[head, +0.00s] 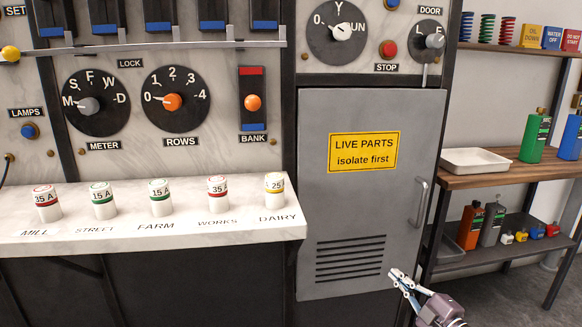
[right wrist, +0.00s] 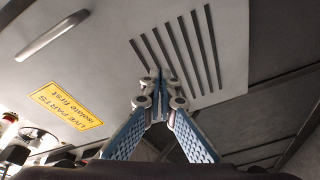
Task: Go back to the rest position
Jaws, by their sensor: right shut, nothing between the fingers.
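My right gripper (head: 403,280) is at the bottom right of the head view, in front of the lower right part of a grey cabinet door (head: 317,210). Its fingers are shut with nothing between them. In the right wrist view, the blue fingers of my right gripper (right wrist: 160,85) meet at the tips, in front of the door's vent slots (right wrist: 180,50). I cannot tell from these views how far the tips are from the door. My left gripper is not in either view.
The door has a handle (head: 421,203) and a yellow sign (head: 363,152). A marble shelf (head: 130,235) with several labelled fuses stands at the left, under dials and levers. At the right, a wooden shelf (head: 490,180) holds a white tray (head: 474,161) and bottles.

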